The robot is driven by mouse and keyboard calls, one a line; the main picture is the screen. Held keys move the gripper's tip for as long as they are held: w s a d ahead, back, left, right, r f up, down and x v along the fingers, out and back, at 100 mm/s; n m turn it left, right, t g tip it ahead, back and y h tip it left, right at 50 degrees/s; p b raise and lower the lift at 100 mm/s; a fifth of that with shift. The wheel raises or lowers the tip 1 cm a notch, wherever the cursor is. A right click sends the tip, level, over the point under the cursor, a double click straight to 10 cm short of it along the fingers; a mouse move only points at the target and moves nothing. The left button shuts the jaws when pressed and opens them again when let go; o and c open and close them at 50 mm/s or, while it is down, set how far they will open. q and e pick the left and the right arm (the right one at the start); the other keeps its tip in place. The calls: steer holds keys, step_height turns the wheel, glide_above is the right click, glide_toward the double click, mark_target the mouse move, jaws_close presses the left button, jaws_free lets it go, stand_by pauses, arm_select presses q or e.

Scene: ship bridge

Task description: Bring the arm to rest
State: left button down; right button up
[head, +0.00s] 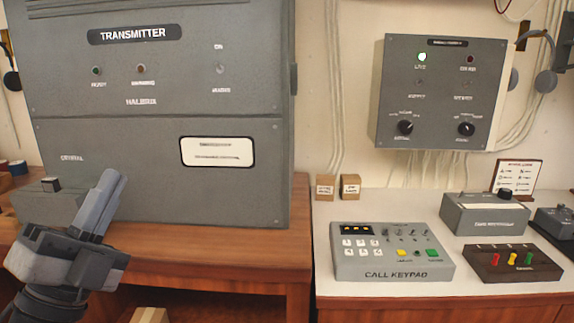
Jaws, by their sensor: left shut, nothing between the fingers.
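My left gripper (108,193) shows at the lower left of the head view, in front of the grey transmitter cabinet (220,185). Its fingers are shut with nothing between them and point up. It is raised in front of the wooden desk (200,245) and partly covers a small grey box (40,205) with a dark knob. My right gripper is out of view.
A white counter (400,205) at right holds a call keypad (390,252), a grey box with a black knob (484,212), and a dark block with coloured levers (512,262). A wall panel (438,90) with a lit green lamp hangs above. Two small cardboard boxes (350,187) stand behind the keypad.

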arm_select(q)
step_height(320, 180, down, 22)
steer(key=w+d+n+g+y, duration=0.1)
steer(key=n+g+y, duration=0.55)
steer(key=n, duration=0.65)
steer(key=s+d+f+n+g, duration=0.3)
steer(key=s+f, duration=0.3)
steer(key=f, duration=0.4)
steer(key=s+d+f+n+g+y, duration=0.1)
steer(key=s+d+f+n+g, duration=0.2)
steer(key=s+f, duration=0.3)
step_height(320, 180, down, 4)
steer(key=shift+s+d+f+n+g, duration=0.15)
steer(key=shift+s+f+n+g, duration=0.15)
steer(key=shift+n+g, duration=0.5)
steer(key=shift+r+y, duration=0.1)
steer(key=shift+y, duration=0.15)
